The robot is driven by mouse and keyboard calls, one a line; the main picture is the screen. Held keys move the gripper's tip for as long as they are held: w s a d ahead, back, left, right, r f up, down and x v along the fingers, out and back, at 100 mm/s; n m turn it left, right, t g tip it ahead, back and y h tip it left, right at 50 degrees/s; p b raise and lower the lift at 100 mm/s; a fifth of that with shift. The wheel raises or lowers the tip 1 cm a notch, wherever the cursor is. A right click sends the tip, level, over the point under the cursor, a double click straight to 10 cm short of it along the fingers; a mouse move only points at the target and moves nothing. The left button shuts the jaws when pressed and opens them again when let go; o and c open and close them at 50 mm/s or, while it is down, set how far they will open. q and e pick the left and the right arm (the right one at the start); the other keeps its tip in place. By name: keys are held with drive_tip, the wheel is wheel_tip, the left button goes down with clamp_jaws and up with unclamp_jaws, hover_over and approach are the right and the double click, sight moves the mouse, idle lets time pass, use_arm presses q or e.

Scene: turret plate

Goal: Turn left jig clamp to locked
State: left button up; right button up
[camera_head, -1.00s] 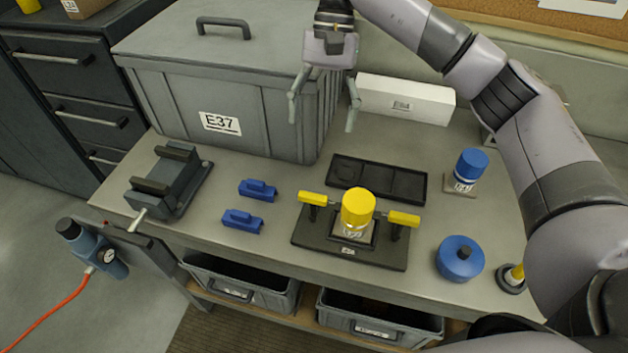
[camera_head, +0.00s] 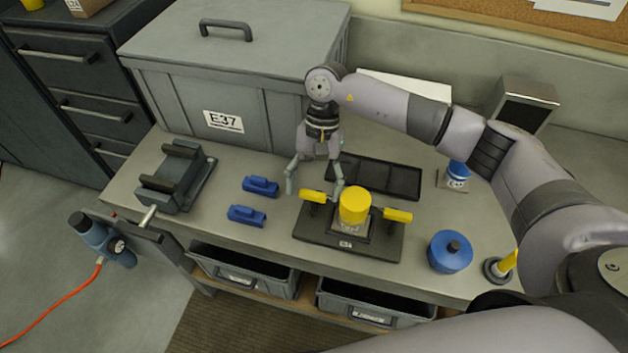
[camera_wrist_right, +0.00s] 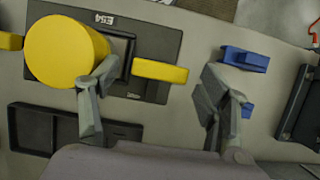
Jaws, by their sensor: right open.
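The left jig clamp has a yellow lever (camera_head: 313,196) on the left side of the dark jig plate (camera_head: 375,248). The lever points outward to the left, away from the yellow-capped part (camera_head: 354,207) in the middle. It also shows in the right wrist view (camera_wrist_right: 160,71). My right gripper (camera_head: 314,189) is open, its fingers pointing down, one on each side of the lever. In the right wrist view its fingertips (camera_wrist_right: 160,78) are clear of the lever, with a wide gap. I cannot tell the exact height between fingertips and lever. My left gripper is not in view.
The right clamp's yellow lever (camera_head: 397,215) points outward to the right. Two blue pieces (camera_head: 260,186) lie left of the jig. A large grey box (camera_head: 165,95) stands behind.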

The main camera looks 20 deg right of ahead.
drive_tip(key=shift+c, duration=0.6)
drive_tip(key=c, duration=1)
